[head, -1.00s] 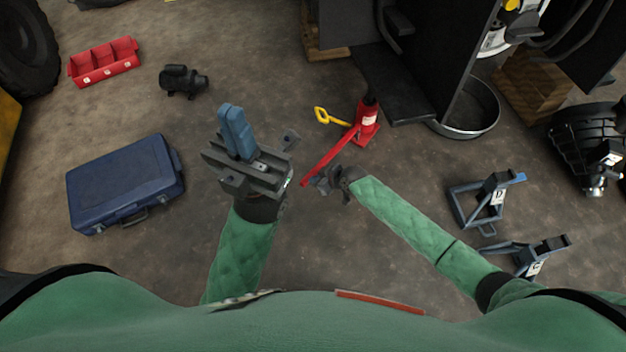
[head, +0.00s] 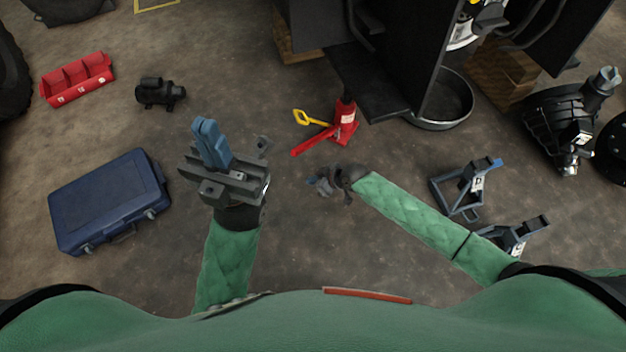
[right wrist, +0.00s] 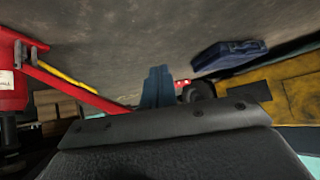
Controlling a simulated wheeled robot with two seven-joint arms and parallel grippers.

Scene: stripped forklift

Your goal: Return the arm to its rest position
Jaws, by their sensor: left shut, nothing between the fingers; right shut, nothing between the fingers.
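My left gripper (head: 210,140), with blue fingers shut together, is held out at the left of the head view, over bare floor right of the blue case. It holds nothing. My right gripper (head: 319,184) is near the middle of the head view, small and partly hidden by its own wrist. It is just below the red bottle jack (head: 345,118) and its red handle (head: 314,143), apart from them in the picture. In the right wrist view, the blue fingers (right wrist: 158,86) are together and empty. The jack's red body (right wrist: 12,78) shows there at the left edge.
A blue case (head: 110,200), a red bin (head: 77,78) and a black motor (head: 160,92) lie left. The dark forklift frame (head: 390,60) and a round pan (head: 445,98) stand ahead. Blue-grey stands (head: 465,190) are at right. Floor between my arms is clear.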

